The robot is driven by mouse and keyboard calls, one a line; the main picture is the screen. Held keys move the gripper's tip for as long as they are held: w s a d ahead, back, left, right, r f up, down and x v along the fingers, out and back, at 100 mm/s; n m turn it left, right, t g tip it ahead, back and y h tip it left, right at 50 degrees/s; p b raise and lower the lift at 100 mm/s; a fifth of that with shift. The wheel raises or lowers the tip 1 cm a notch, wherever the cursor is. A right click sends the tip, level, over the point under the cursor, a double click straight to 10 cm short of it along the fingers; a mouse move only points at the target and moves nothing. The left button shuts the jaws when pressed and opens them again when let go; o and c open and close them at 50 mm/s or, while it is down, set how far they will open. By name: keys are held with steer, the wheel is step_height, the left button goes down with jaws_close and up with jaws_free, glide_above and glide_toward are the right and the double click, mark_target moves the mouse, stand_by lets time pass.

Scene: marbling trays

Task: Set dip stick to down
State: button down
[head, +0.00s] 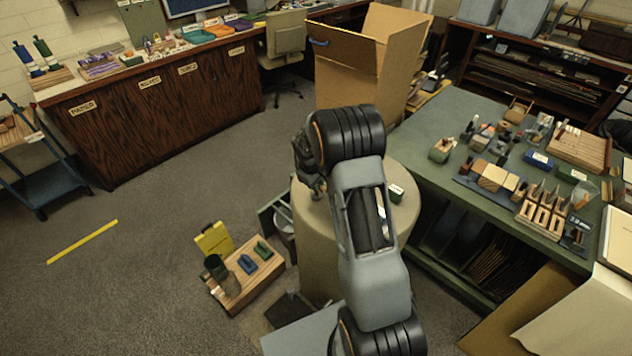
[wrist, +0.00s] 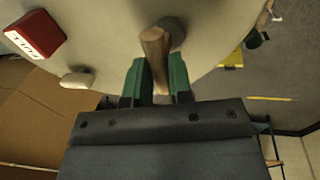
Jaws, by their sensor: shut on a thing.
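The dip stick (wrist: 154,50) is a short brown wooden piece, seen in the wrist view on the pale round surface of a drum (wrist: 110,30). Its upper end is beside a dark round fitting (wrist: 173,30). My gripper (wrist: 155,82) has green fingers, one on each side of the stick, and is shut on it. In the head view the drum (head: 320,245) stands in the middle, and my gripper (head: 318,186) is at its top left. The stick cannot be made out there, and my arm covers part of the drum.
A red labelled block (wrist: 34,34) and a pale knob (wrist: 77,80) are on the drum near the stick. A green workbench (head: 440,140) with several tools stands to the right. A wooden board (head: 250,280) with small items lies on the floor left. Open carpet extends further left.

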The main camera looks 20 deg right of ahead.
step_height(320, 180, down, 2)
steer(key=shift+f+b, duration=0.1)
steer(key=shift+b, duration=0.25)
steer(key=shift+s, duration=0.1)
steer(key=c, duration=1)
jaws_free()
steer(key=shift+r, duration=0.2)
steer(key=r, duration=0.4)
steer(key=a+r+b, duration=0.1)
steer(key=r, duration=0.4)
steer(key=s+a+r, duration=0.1)
steer(key=r, duration=0.3)
steer(key=shift+a+r, duration=0.2)
steer(key=shift+a, duration=0.05)
